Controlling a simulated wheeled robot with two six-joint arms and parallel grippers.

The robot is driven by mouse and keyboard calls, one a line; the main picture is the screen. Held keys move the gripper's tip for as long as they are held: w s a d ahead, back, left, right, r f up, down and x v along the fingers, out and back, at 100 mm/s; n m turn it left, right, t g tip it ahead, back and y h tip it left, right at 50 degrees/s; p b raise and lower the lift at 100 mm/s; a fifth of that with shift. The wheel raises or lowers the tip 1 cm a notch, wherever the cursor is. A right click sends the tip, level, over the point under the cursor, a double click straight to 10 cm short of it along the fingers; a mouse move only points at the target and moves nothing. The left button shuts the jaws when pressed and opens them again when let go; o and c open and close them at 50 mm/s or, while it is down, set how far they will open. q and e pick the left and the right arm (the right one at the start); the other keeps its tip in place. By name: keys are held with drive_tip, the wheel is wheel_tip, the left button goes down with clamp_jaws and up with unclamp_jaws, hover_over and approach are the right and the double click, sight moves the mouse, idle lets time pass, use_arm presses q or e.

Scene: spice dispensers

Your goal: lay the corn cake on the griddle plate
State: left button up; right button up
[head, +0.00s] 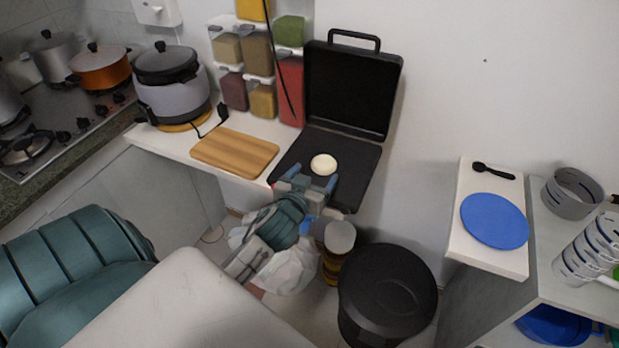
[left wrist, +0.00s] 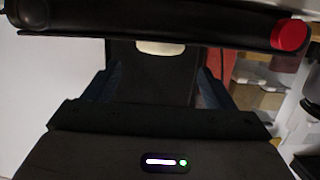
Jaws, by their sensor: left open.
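The corn cake (head: 323,164) is a pale, round, flat disc. In the head view it lies on the black lower plate of the open griddle (head: 355,163), near the front. My left gripper (head: 311,180) is at the griddle's front edge, just in front of the cake, with its fingers apart and nothing seen between them. In the left wrist view the cake (left wrist: 160,47) shows as a pale strip beyond the open fingers, partly cut off by a dark bar. Whether a finger touches the cake cannot be told. My right gripper is not in view.
The griddle lid (head: 352,92) stands upright behind the plate. A wooden board (head: 235,152) and a rice cooker (head: 171,85) are to the left. Spice dispensers (head: 262,100) hang beside the lid. A black bin (head: 387,290) stands below. A blue plate (head: 494,221) lies at right.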

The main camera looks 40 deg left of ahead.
use_arm(q)
drive_tip(key=v, duration=0.2)
drive_tip(key=shift+s+d, duration=0.1)
drive_tip(key=shift+s, duration=0.15)
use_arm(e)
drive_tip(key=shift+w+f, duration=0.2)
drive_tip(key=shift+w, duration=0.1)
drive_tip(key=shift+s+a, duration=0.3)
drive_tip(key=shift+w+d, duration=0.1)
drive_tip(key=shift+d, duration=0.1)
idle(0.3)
